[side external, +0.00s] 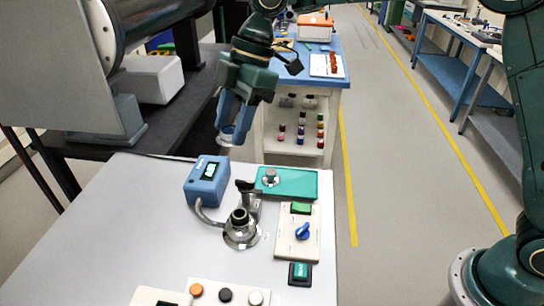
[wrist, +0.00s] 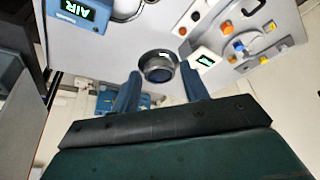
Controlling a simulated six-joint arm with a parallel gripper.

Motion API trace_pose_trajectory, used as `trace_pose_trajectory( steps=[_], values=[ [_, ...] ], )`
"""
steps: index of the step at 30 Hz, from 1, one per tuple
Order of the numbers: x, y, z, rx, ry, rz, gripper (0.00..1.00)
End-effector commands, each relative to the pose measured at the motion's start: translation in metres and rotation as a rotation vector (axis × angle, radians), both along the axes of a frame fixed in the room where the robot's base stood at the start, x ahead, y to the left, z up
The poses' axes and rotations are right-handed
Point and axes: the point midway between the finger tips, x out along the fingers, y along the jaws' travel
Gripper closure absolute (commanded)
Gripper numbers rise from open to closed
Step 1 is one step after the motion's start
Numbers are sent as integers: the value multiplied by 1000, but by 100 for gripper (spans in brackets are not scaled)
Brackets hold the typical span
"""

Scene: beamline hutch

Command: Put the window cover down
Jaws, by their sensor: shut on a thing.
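My gripper (side external: 231,134) is at the back edge of the white table (side external: 120,235), above and behind the blue box. Its two blue fingers are shut on a small round piece, taken to be the window cover (side external: 227,129). In the wrist view the cover (wrist: 158,66) is a dark round cap with a lighter rim, between the fingertips (wrist: 158,82). A metal fitting (side external: 240,222) with a round port stands mid-table. A teal mat (side external: 300,184) behind it bears a small metal knobbed piece (side external: 270,178). The cover's underside is hidden.
A blue box (side external: 208,180) with a lit display and a hose stands left of the fitting. A switch panel (side external: 298,235) with a blue knob is on the right. A button panel (side external: 228,292) is at the front. The table's left part is clear.

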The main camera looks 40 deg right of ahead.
Motion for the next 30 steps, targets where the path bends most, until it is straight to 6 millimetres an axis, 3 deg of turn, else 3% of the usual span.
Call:
trace_pose_trajectory(
  steps=[5,11,17,24,30],
  values=[
    [1,-3,-1,0,0,-1,78],
    [8,-22,-6,-4,1,-5,78],
    [20,-66,-16,-9,1,-7,78],
    [29,-136,-33,-10,3,-7,78],
    [29,-185,-44,-6,2,-4,78]
  ],
)
